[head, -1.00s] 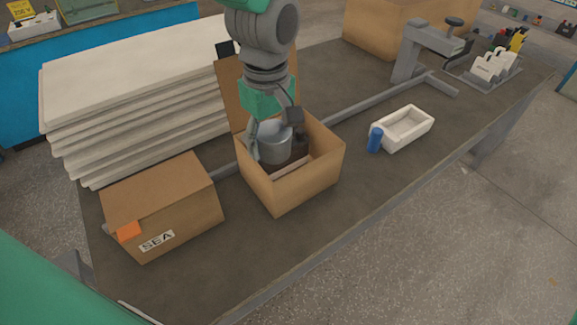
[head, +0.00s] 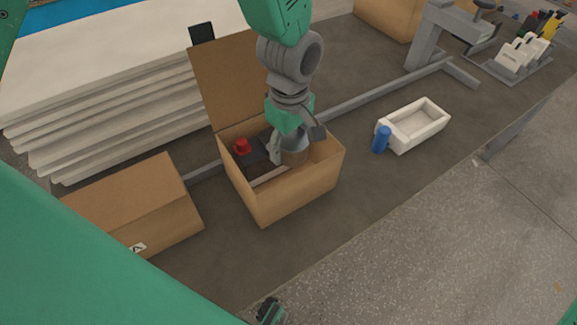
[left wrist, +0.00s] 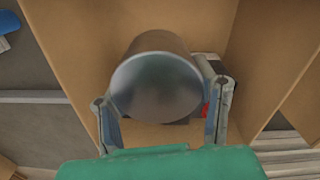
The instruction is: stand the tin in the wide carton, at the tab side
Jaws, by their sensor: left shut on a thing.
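The wide carton (head: 298,194) stands open on the bench, its lid raised at the back left with a black tab (head: 202,33) on top. My left gripper (head: 291,149) reaches down into it and is shut on the tin (head: 297,157), a grey metal cylinder, at the carton's right part. The left wrist view shows the tin (left wrist: 156,82) between both fingers, its round end facing the camera. I cannot tell whether its base touches the floor. A red-topped dark item (head: 242,147) is in the left part. A small dark part (head: 270,312) at the bottom edge may be my right gripper.
A closed carton (head: 130,205) stands at the left, before a stack of white boards (head: 100,110). A blue cylinder (head: 381,139) and a white tray (head: 415,128) stand to the right. A grey rail (head: 370,98) crosses the bench behind. Bare bench lies in front.

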